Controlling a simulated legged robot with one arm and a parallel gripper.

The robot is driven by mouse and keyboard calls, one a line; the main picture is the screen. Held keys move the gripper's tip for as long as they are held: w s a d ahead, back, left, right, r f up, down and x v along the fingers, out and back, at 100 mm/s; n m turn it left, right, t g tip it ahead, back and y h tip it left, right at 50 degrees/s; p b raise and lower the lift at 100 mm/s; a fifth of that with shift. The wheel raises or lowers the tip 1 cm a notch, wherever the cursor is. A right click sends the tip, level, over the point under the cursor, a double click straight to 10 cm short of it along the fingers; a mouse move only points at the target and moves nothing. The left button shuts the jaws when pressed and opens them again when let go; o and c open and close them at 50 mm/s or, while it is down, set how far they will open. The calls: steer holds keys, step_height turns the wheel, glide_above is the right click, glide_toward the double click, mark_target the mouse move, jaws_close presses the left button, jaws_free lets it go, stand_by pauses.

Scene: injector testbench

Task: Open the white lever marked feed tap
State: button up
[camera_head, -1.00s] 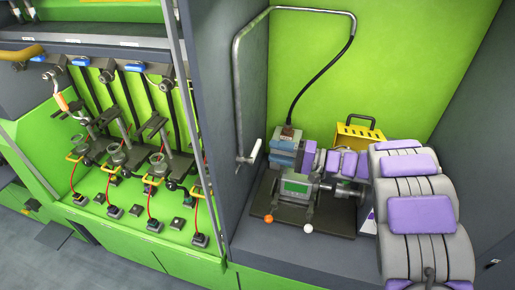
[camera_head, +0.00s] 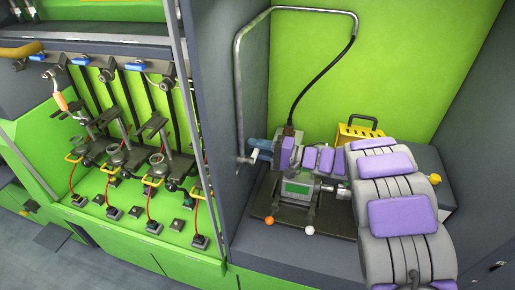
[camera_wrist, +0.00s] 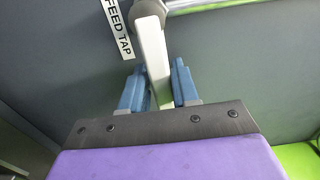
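The feed tap's white lever (camera_wrist: 154,62) hangs from a dark pivot in the wrist view, next to a white label (camera_wrist: 117,28) reading "FEED TAP". My gripper (camera_wrist: 158,72) has its two blue fingers on either side of the lever, with a gap visible on the right; I cannot tell whether the left finger touches it. In the head view my gripper (camera_head: 255,150) is at the grey cabinet's side wall, at the lower end of the bent metal pipe (camera_head: 238,90). The lever is mostly hidden there by the fingers.
Below my arm stands a grey machine (camera_head: 297,190) with an orange-knobbed and a white-knobbed handle on a dark base. A yellow box (camera_head: 357,133) is behind my arm. A black hose (camera_head: 325,78) hangs above. The green injector bench (camera_head: 130,215) is at left.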

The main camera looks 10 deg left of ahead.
jaws_close()
steer(key=shift+f, duration=0.1)
